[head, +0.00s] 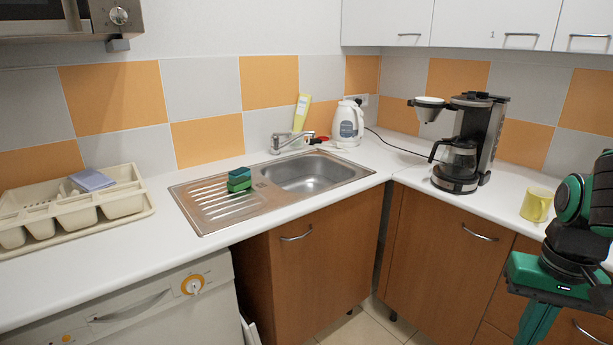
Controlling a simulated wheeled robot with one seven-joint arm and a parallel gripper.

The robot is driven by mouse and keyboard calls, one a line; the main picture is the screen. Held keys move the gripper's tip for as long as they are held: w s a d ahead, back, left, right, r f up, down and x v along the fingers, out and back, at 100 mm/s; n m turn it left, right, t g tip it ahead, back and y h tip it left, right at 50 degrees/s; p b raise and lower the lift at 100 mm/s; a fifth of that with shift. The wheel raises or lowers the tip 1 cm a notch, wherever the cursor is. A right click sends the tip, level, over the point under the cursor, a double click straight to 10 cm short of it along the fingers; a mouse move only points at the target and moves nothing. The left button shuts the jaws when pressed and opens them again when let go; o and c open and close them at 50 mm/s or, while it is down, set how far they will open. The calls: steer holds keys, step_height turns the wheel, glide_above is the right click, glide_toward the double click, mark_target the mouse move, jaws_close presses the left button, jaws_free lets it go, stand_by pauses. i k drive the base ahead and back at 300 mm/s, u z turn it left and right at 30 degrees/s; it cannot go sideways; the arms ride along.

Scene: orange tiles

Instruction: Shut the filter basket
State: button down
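The coffee maker (484,137) stands on the right counter, black and silver, with a glass pot (459,158) on its base. Its filter basket (431,113) is swung out to the left of the body. It is a grey cone with a dark rim and a pale top, hanging out over the counter. My gripper (537,328) is at the lower right, green and black, pointing down in front of the counter. It is well apart from the basket, lower and to the right. Its fingertips run to the picture's bottom edge, so their opening is unclear.
A yellow mug (536,205) stands on the counter between the coffee maker and my arm. A white kettle (348,124) is behind, left of the basket. The sink (317,172) is farther left. White cupboards (490,22) hang above. Counter space left of the pot is clear.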

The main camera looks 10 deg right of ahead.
mark_target(427, 113)
steer(key=z, duration=0.1)
steer(key=i, duration=1)
steer(key=z, duration=0.15)
